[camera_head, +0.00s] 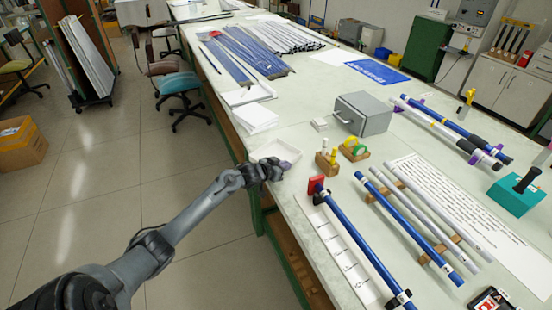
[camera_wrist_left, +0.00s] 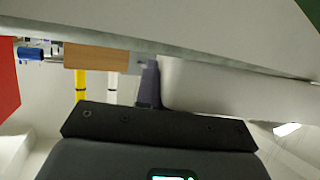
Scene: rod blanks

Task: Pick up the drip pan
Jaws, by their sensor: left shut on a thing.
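The drip pan (camera_head: 268,151) is a shallow white tray at the left edge of the long workbench in the head view. My left gripper (camera_head: 277,168) reaches it from the lower left and is shut on its near rim. In the left wrist view a pale wall of the pan (camera_wrist_left: 215,88) runs right from beside a dark purple-grey fingertip (camera_wrist_left: 149,84). The gripper covers part of the pan's near side. I cannot tell whether the pan is clear of the bench. My right gripper is not in view.
A red-ended blue rod (camera_head: 350,230) lies nearer. White sheets (camera_head: 254,117) lie behind the pan. Open floor lies left.

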